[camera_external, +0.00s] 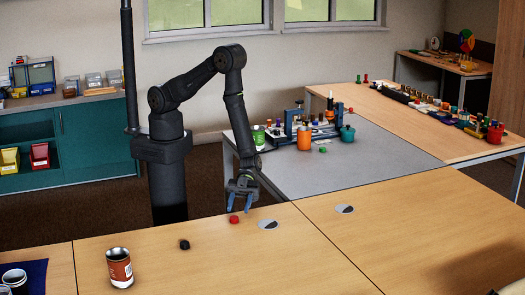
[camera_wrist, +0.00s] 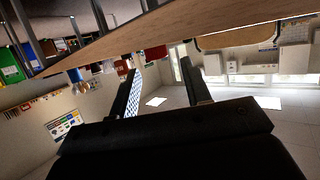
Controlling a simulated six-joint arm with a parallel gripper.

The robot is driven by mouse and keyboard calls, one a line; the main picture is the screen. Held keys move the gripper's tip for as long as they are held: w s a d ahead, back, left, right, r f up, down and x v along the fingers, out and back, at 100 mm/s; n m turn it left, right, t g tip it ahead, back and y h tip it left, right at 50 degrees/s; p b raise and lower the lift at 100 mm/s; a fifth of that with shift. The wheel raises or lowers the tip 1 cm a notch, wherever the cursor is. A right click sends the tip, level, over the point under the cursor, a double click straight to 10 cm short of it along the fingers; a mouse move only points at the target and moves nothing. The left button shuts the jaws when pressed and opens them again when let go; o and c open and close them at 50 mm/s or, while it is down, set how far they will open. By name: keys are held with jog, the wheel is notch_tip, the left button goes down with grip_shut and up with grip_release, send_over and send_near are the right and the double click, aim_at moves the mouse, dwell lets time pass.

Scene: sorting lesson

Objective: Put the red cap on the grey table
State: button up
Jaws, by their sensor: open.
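A small red cap (camera_external: 233,219) lies on the wooden table near its back edge, in the external view. My gripper (camera_external: 239,209) points down with its fingers apart, just above or beside the cap; I cannot tell whether it touches it. In the wrist view my gripper (camera_wrist: 160,68) shows two separated fingers with nothing between them, and the cap cannot be made out there. The grey table (camera_external: 365,165) stands behind the wooden tables, right of my arm, with a bare grey top at its front and right.
A black cap (camera_external: 185,244) and an open brown-red can (camera_external: 120,268) are on the wooden table. Two round disc inserts (camera_external: 268,225) are near its back edge. A blue rack, an orange jar (camera_external: 304,138) and a teal pot (camera_external: 347,133) crowd the grey table's back.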

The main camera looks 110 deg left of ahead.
jog(key=v, duration=1.2)
jog(key=shift+a, duration=0.4)
jog(key=shift+o, duration=0.9)
jog(key=shift+a+r, duration=0.2)
jog(key=shift+a, duration=0.05)
jog(key=h, duration=0.2)
send_near(234, 217)
jog(key=x, duration=0.8)
jog(key=shift+w+d+f, duration=0.1)
jog(key=shift+d, duration=0.25)
jog(key=c, duration=1.1)
grip_shut()
